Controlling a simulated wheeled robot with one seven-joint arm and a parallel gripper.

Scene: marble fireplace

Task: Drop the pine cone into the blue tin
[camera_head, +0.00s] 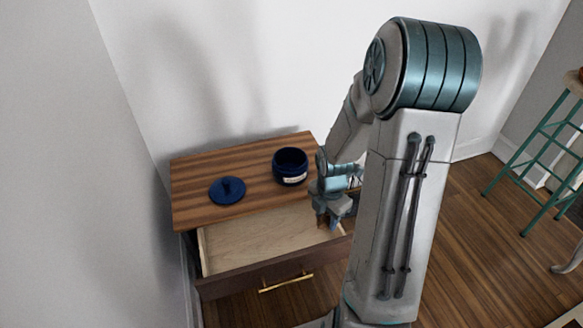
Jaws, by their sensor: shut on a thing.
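The blue tin (290,167) stands upright and open on the wooden top of a small cabinet, with a pale label on its front. Its dark blue lid (227,190) with a knob lies on the same top, to the left of the tin. My gripper (328,221) points down over the right end of the open drawer, in front and to the right of the tin. It is shut on a small dark thing, apparently the pine cone, which is mostly hidden between the fingers. No other pine cone shows.
The cabinet's drawer (250,241) is pulled out, and its visible floor looks bare. A brass handle (286,283) is on its front. Walls stand close behind and left of the cabinet. A green-legged stool (545,165) stands at the right on the wooden floor.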

